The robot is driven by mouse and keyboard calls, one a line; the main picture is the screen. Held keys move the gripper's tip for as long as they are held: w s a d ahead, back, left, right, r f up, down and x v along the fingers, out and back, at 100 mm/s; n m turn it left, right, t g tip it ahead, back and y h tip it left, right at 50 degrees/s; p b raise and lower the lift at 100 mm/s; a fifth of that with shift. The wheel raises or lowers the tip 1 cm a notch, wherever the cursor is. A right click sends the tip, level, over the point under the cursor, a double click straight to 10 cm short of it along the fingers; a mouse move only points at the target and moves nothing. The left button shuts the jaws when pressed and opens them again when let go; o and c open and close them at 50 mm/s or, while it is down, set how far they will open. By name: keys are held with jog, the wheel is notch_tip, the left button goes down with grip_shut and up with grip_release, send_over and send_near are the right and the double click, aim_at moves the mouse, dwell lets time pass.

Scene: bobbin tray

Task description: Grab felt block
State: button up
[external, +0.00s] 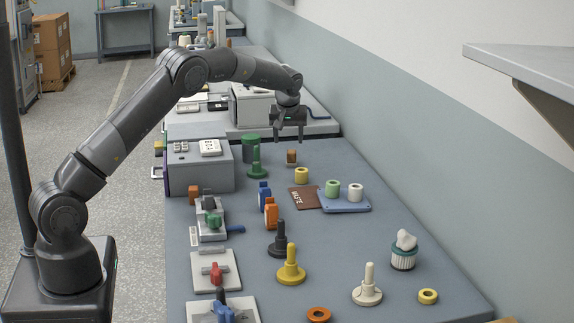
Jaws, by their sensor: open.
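A small brown block (291,156) stands upright on the bench, close behind the brown mat marked WASTE; it may be the felt block. Another orange-brown block (193,194) stands at the bench's left side, in front of the grey box. I cannot tell from the picture which of the two is felt. My gripper (289,139) points down with its jaws apart. In the picture it is just above the brown block, with nothing seen between its fingers. Its exact height and depth over the block cannot be told.
A green spindle (256,160) and dark green cylinder (250,147) stand left of the brown block. A grey box (205,165) is farther left. The bench right of the block is clear.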

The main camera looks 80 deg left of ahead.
aim_at(292, 152)
jog(key=x, duration=0.8)
jog(key=shift+w+d, duration=0.2)
jog(key=shift+w, duration=0.2)
jog(key=shift+c, duration=0.4)
jog(key=c, duration=1)
jog(key=shift+r, duration=0.1)
